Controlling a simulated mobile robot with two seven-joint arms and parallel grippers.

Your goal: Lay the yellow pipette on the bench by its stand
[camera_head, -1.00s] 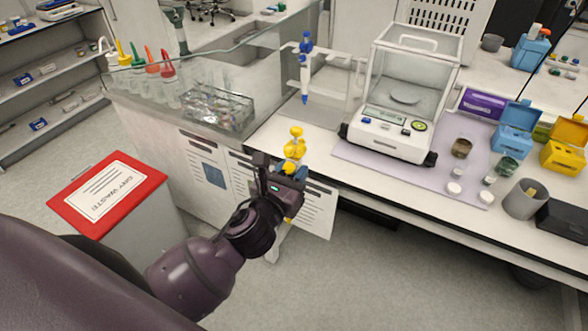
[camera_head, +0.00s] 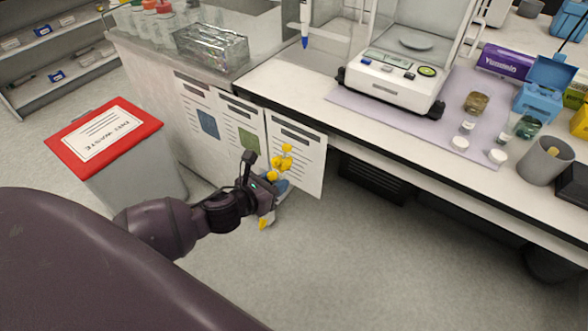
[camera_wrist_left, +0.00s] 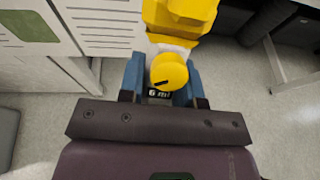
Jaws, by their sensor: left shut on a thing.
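The yellow pipette (camera_head: 284,163) is held in my left gripper (camera_head: 272,188), out in front of the bench, clear of the top and seen against the posters. Its yellow tip shows below the gripper. In the left wrist view the pipette's yellow body and round knob (camera_wrist_left: 170,73) sit between the blue fingers of the left gripper (camera_wrist_left: 162,82). The clear pipette stand (camera_head: 333,22) is at the back left of the bench (camera_head: 290,92), cut by the top edge. A blue-tipped pipette (camera_head: 304,22) hangs there. My right gripper is out of view.
A balance (camera_head: 398,80) stands on a lilac mat (camera_head: 365,106), with jars and a grey cup (camera_head: 545,160) to its right. A red-lidded waste bin (camera_head: 105,135) is at left. Bare bench lies before the stand.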

